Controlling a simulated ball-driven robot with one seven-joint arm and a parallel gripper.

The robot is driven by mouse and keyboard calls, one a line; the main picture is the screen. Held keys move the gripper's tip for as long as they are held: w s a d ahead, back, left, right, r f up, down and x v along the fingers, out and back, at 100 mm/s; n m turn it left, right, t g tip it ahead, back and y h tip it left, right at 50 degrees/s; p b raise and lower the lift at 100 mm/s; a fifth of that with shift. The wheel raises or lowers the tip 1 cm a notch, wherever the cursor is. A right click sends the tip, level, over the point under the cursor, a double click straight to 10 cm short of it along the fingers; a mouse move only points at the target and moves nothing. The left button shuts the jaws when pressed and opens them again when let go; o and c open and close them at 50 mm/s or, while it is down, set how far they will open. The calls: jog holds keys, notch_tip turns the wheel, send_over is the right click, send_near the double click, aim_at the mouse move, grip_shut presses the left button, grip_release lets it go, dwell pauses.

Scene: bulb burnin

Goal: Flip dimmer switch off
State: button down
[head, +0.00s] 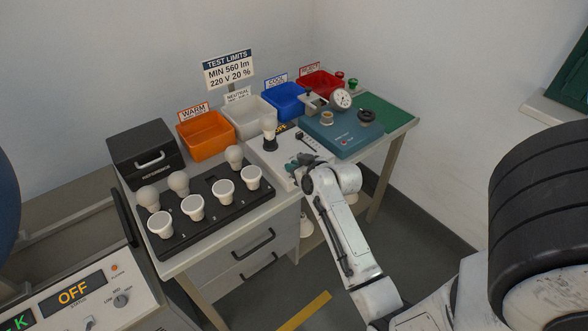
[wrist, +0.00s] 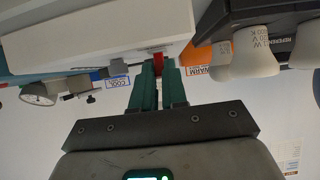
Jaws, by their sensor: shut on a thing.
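My gripper (head: 303,163) is at the front edge of the white test box (head: 283,160) on the bench. In the wrist view, the green fingers of my gripper (wrist: 158,75) are closed around a small red piece (wrist: 158,57) at the edge of the white box (wrist: 100,35). The red piece looks like the dimmer's switch, but most of it is hidden between the fingers. A bulb (head: 269,127) stands upright in a black socket on the box. A dark slider (head: 307,142) and a small amber display (head: 281,127) are on its top.
A black tray (head: 215,222) with several bulbs lies left of the box. A blue-green meter unit (head: 340,135) stands right of it. Orange (head: 207,138), white (head: 246,122), blue (head: 285,106) and red (head: 320,85) bins line the back. A console (head: 85,300) reading OFF is at lower left.

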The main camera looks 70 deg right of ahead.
dwell(0.3)
jog(key=c, duration=1.2)
grip_release()
jog(key=shift+o, duration=0.2)
jog(key=v, duration=1)
jog(key=shift+s+a+r+b, duration=0.2)
jog(key=shift+s+r+b, duration=0.05)
jog(key=shift+b, duration=0.2)
jog(key=w+a+f+n+g+y, duration=0.25)
jog(key=a+f, duration=0.25)
jog(key=a, duration=0.4)
jog(key=s+a+f+n+g+y, duration=0.1)
jog(key=s+a+f+g+y, duration=0.1)
jog(key=a, duration=0.7)
jog(key=s+a+f+n+g+y, duration=0.1)
jog(key=s+a+g, duration=0.4)
jog(key=a, duration=0.5)
notch_tip(320, 180, down, 3)
jog(key=shift+s+r+n+y, duration=0.1)
jog(key=shift+s+n+y, duration=0.25)
jog(key=shift+s+n, duration=0.3)
